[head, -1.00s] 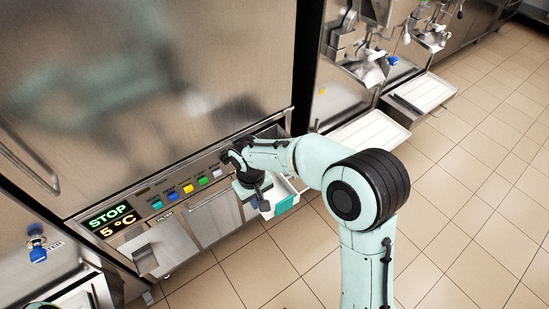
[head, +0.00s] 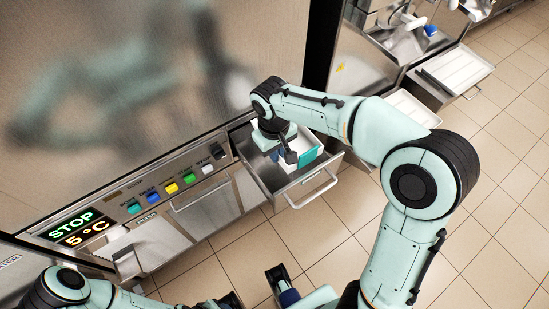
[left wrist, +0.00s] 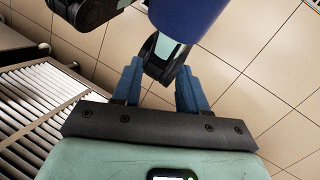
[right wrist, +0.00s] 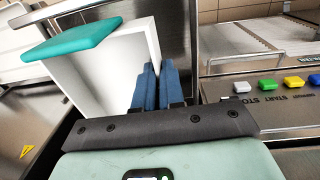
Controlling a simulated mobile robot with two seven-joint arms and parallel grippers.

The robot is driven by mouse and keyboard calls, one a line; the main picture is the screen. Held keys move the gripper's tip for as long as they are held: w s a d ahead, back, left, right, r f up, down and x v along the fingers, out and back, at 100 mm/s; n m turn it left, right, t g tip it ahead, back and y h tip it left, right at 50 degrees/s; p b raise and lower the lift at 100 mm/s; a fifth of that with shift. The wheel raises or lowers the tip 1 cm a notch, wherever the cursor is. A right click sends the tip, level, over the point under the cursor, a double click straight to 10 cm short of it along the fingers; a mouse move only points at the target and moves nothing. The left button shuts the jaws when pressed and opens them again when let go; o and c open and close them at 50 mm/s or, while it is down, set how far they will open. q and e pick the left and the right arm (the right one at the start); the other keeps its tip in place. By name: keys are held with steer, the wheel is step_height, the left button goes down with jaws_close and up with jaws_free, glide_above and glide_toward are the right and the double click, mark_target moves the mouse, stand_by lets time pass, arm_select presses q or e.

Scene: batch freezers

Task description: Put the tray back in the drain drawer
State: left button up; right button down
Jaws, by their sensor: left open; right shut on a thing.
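The white tray (right wrist: 98,73) with its teal front piece (right wrist: 75,38) shows large in the right wrist view. My right gripper (right wrist: 157,84) is shut on a wall of it. In the head view the tray (head: 311,161) is within the outline of the open drain drawer (head: 264,184). My right gripper (head: 284,155) covers part of it. I cannot tell whether the tray touches the drawer floor. My left gripper (left wrist: 157,88) is open and empty above the tiled floor, with its two blue fingers apart.
The drawer's bar handle (head: 318,190) faces the room. The control panel (head: 150,195) with coloured buttons is left of the drawer. Neighbouring machines have pulled-out white trays (head: 455,72) at the upper right.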

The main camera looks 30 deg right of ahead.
steer(key=b, duration=0.2)
glide_toward(270, 172)
steer(key=s+f, duration=0.2)
steer(key=f, duration=0.1)
steer(key=s+f, duration=0.1)
steer(key=f, duration=0.1)
steer(key=shift+s+d+f, duration=0.1)
steer(key=shift+s+d, duration=0.25)
steer(key=shift+s, duration=0.05)
steer(key=w, duration=0.3)
steer(key=shift+w+a, duration=0.15)
steer(key=shift+w, duration=0.25)
steer(key=shift+w+f, duration=0.15)
steer(key=shift+f, duration=0.35)
steer(key=shift+f, duration=0.1)
steer(key=c, duration=1.2)
jaws_free()
steer(key=shift+c, duration=0.2)
